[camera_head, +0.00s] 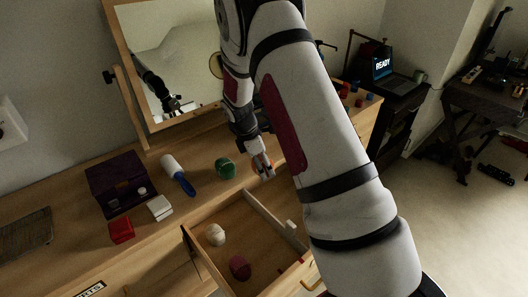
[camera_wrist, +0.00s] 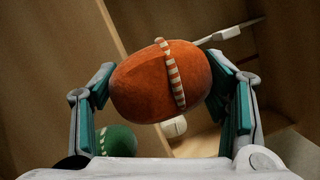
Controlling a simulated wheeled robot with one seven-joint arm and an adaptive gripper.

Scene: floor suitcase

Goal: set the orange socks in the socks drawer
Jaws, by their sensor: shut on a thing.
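The orange socks (camera_wrist: 145,84), a rolled ball with a striped band, sit between the fingers of my gripper (camera_wrist: 165,95) in the wrist view. My gripper (camera_head: 262,163) is shut on them, and in the head view the orange socks (camera_head: 264,173) show only partly at the fingertips, near the back edge of the open drawer (camera_head: 262,231). The drawer holds a white sock ball (camera_head: 215,234) at the left and a dark red ball (camera_head: 240,268) nearer the front. Its right side is partly hidden by my arm.
A green sock ball (camera_head: 225,168) lies on the dresser top beside my gripper. A blue-and-white roller (camera_head: 179,175), a purple box (camera_head: 117,183), a white box (camera_head: 160,208) and a red box (camera_head: 121,230) stand to the left. A tilted mirror (camera_head: 180,60) stands behind.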

